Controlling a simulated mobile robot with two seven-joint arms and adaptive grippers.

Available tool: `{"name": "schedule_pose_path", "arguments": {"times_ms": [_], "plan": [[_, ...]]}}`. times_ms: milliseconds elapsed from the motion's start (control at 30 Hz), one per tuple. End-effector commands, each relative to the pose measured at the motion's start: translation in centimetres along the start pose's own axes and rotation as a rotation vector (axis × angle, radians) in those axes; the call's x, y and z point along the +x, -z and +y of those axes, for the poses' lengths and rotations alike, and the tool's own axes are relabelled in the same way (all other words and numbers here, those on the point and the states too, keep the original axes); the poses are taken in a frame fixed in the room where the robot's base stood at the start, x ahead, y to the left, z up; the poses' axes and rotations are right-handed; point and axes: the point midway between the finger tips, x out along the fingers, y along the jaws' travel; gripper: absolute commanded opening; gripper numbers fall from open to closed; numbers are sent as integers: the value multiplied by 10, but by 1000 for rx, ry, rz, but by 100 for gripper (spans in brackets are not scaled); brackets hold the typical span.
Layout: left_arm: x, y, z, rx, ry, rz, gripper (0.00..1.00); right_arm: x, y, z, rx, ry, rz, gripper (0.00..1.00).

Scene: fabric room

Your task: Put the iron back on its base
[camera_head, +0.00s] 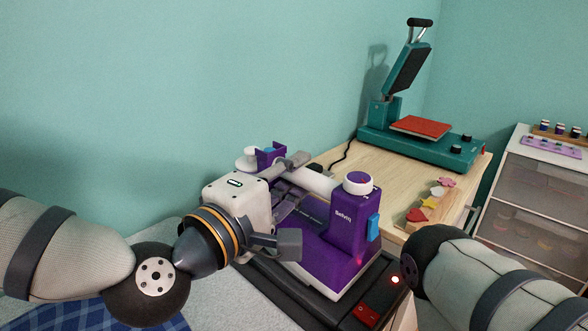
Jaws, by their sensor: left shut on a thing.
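The iron (338,240) is purple with a white knob, a pale handle bar and a blue button on its side. My left gripper (288,203) is shut on the iron, around its handle area, coming in from the left. The gripper hides part of the handle and the iron's near left side. The dark base (290,300) lies under the iron, with a red switch and a lit red light at its right end. The iron is upright over the base; I cannot tell whether it rests fully on it. My right gripper is out of view.
A teal heat press (440,148) with a red pad stands raised open on the wooden table (375,165). Small coloured shapes (430,203) lie near the table's right edge. A drawer unit (535,185) stands at right. My right arm shows at lower right. Blue plaid cloth (80,315) lies lower left.

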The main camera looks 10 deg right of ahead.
Motion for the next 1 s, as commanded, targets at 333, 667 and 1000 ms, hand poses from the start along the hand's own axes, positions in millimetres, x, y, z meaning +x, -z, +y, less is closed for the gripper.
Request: {"name": "schedule_pose_path", "arguments": {"times_ms": [333,667,1000], "plan": [[0,0,-2,2,-1,0,41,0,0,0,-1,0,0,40],[0,0,4,3,-3,1,41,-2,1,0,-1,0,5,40],[-77,1,1,-1,0,2,41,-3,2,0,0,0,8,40]]}}
